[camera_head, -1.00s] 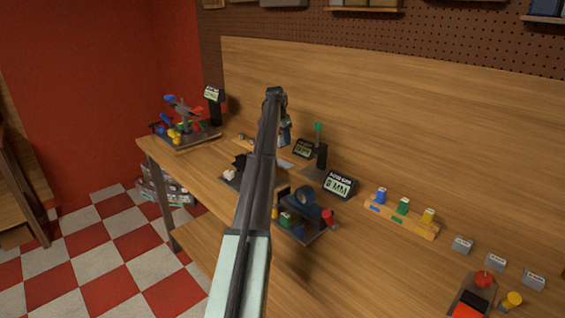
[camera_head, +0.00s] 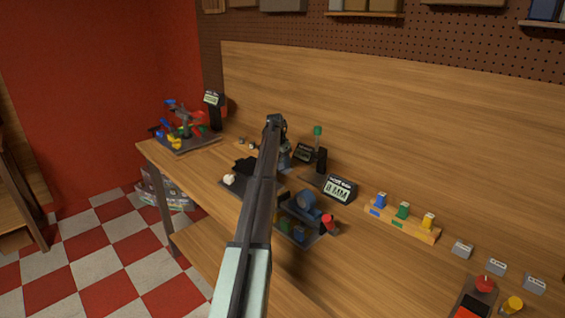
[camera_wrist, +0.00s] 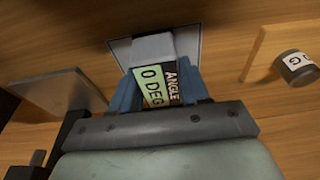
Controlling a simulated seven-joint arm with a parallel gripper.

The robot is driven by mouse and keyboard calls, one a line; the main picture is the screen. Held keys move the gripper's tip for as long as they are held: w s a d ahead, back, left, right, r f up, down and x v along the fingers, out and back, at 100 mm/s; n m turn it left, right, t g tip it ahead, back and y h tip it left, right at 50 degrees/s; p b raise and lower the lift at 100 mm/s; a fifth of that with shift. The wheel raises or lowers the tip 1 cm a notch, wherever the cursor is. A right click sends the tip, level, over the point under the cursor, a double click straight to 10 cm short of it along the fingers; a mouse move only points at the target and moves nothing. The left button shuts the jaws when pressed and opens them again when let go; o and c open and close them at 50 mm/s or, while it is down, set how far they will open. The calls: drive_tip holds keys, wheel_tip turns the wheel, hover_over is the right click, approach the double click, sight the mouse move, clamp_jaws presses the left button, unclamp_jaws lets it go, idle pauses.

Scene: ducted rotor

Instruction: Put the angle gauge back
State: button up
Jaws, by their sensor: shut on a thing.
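The angle gauge (camera_wrist: 154,86) is a grey block with a green screen reading 0 DEG and a dark ANGLE label. My gripper (camera_wrist: 160,82) is shut on it, with a blue finger on either side in the wrist view. A grey square pad (camera_wrist: 120,50) with a pale rim lies on the bench directly behind the gauge in that view. I cannot tell whether the gauge touches the pad. In the head view my gripper (camera_head: 284,157) is low over the middle of the bench, and my arm hides most of the gauge and pad.
A dark post with a green top (camera_head: 318,140) and a 0 MM display (camera_head: 341,189) stand close right of my gripper. The rotor fixture (camera_head: 305,212) is nearer the front. A wooden strip with a round labelled piece (camera_wrist: 299,67) lies to the right in the wrist view.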

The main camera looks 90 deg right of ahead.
drive_tip(key=shift+f, duration=0.1)
drive_tip(key=o, duration=1.2)
drive_tip(key=shift+o, duration=0.2)
drive_tip(key=v, duration=1.1)
drive_tip(key=shift+a+r, duration=0.1)
drive_tip(key=shift+r, duration=0.55)
